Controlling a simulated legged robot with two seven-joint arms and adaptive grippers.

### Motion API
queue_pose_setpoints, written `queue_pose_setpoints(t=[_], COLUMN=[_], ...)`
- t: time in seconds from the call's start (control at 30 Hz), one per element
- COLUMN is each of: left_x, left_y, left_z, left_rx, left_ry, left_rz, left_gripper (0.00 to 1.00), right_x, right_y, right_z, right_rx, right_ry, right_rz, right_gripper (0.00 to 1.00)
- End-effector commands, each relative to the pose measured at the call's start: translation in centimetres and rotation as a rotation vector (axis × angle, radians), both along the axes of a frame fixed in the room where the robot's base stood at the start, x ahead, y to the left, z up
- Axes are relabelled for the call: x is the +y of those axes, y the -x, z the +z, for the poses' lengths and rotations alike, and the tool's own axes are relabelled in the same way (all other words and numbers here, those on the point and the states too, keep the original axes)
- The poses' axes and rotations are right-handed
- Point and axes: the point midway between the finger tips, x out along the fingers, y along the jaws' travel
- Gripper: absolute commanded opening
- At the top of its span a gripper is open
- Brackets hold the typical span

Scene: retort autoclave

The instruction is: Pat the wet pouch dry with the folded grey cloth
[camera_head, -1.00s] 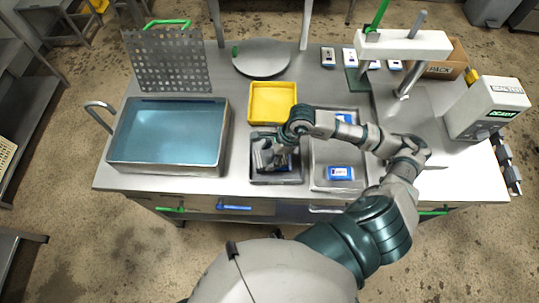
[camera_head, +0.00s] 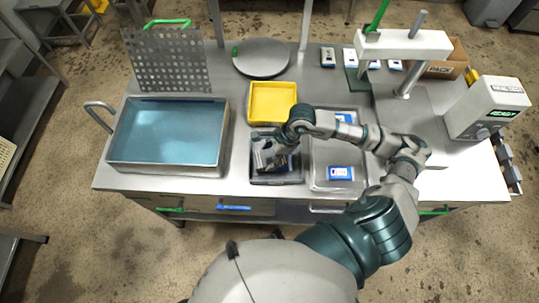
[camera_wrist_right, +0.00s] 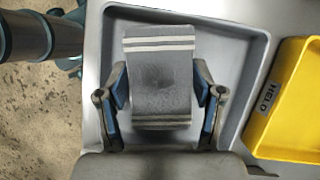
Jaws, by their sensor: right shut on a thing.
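My right gripper (camera_head: 266,160) is over the grey tray (camera_head: 290,181) at the front middle of the bench. It is shut on the folded grey cloth (camera_wrist_right: 160,75), which has white stripes near its ends. In the right wrist view, the gripper (camera_wrist_right: 162,95) has a blue-padded finger on each side of the cloth, inside the grey tray (camera_wrist_right: 236,48). No pouch shows in this tray; the cloth and gripper cover part of its floor, so I cannot tell what is beneath. My left gripper is not in view.
A yellow tray (camera_head: 272,119) stands just behind. A metal tray (camera_head: 320,184) with blue-and-white pouches (camera_head: 340,173) is on the right. A water basin (camera_head: 168,173) is on the left. A sealing machine (camera_head: 487,108) stands at the far right.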

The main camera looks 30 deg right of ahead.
Motion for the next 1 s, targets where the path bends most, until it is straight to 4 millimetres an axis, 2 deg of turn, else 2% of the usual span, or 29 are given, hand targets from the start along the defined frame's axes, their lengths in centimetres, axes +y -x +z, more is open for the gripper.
queue_pose_setpoints(t=[0.73, 1.0], left_x=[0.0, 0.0], left_y=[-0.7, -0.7], left_z=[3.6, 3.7], left_rx=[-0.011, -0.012], left_ry=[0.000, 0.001], left_rz=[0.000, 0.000], left_gripper=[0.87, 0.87], right_x=[0.0, 0.0], right_y=[0.0, 0.0], right_z=[6.5, 6.9], right_rx=[-0.002, -0.001], right_ry=[0.001, 0.000], right_rz=[0.000, 0.000], right_gripper=[0.39, 0.39])
